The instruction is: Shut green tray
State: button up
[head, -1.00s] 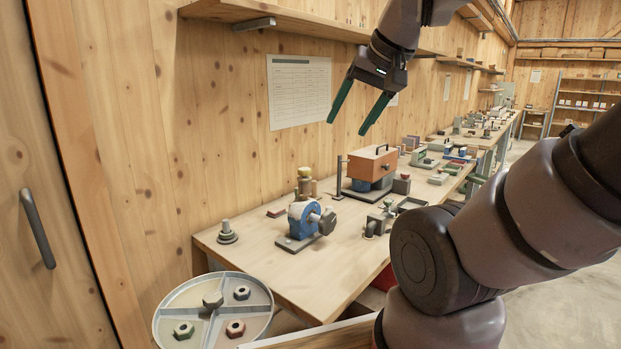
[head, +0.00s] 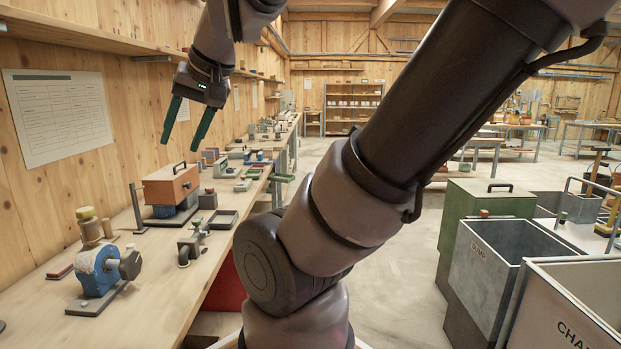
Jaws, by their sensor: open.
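My gripper (head: 180,141) is open and empty, high above the left workbench (head: 163,296) with its two green fingers pointing down. A small green piece (head: 282,177) sticks out at the bench's right edge, farther along; it is too small to tell whether it is the green tray or how far open it is. My gripper is to its left in the picture and higher. A shallow dark tray (head: 222,226) lies on the bench near that edge. My arm hides the middle of the view.
On the bench stand an orange-brown box (head: 171,187), a blue motor-like device (head: 97,271) and a small grey clamp (head: 191,245). At the right are a green lidded box (head: 487,200) and a grey bin (head: 492,265). Floor (head: 405,258) is clear between.

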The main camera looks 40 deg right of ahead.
aim_at(282, 177)
jog(key=z, duration=1.4)
jog(key=i+l+z, duration=0.25)
jog(key=i, duration=0.5)
jog(key=i+z, duration=0.3)
jog(key=i, duration=4.8)
jog(key=i+u, duration=0.15)
jog(key=i, duration=0.35)
jog(key=i+l+u, duration=0.15)
jog(key=i, duration=0.4)
jog(key=i+u, duration=0.1)
jog(key=i, duration=0.4)
jog(key=l+u, duration=0.1)
jog(key=u, duration=2.95)
jog(key=l, duration=0.2)
jog(key=k, duration=0.05)
